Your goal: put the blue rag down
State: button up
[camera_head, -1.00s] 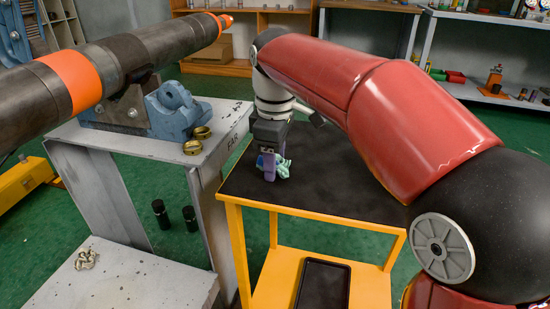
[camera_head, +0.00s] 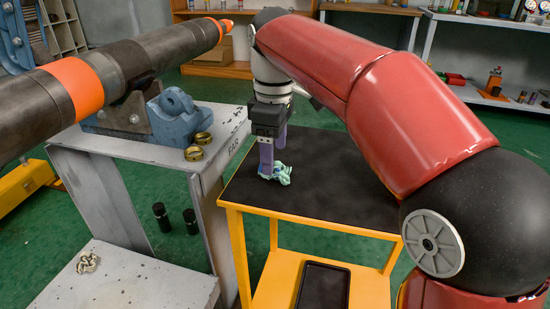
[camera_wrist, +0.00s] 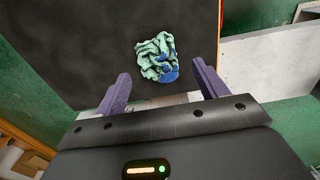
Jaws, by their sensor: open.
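The rag (camera_head: 281,174) is a crumpled light-green cloth with blue patches. It lies on the black top of the yellow cart (camera_head: 330,195), near its left edge. In the wrist view the rag (camera_wrist: 157,57) lies just beyond and between the fingertips, with dark surface around it. My gripper (camera_head: 272,165) points down over the cart's left part. Its two purple fingers are spread apart and nothing is held between them. The gripper also shows in the wrist view (camera_wrist: 160,82). In the head view a finger stands in front of part of the rag.
A grey stand (camera_head: 215,150) marked FAR is left of the cart, with a blue vise (camera_head: 172,122), brass rings (camera_head: 198,146) and a long pipe (camera_head: 120,60). A black tray (camera_head: 323,286) is on the cart's lower shelf. The cart top right of the rag is clear.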

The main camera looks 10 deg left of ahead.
aim_at(275, 166)
notch_tip(275, 166, up, 8)
jog(key=p, duration=0.2)
jog(key=s+d+f+m+t, duration=0.35)
jog(key=s+d+m, duration=0.35)
jog(key=d, duration=0.6)
jog(key=s+d+f+m+t, duration=0.2)
jog(key=s+d+f+m, duration=0.7)
jog(key=f, duration=0.5)
jog(key=shift+s+d, duration=0.15)
jog(key=shift+s, duration=0.9)
jog(key=shift+r, duration=0.15)
jog(key=shift+c, duration=0.2)
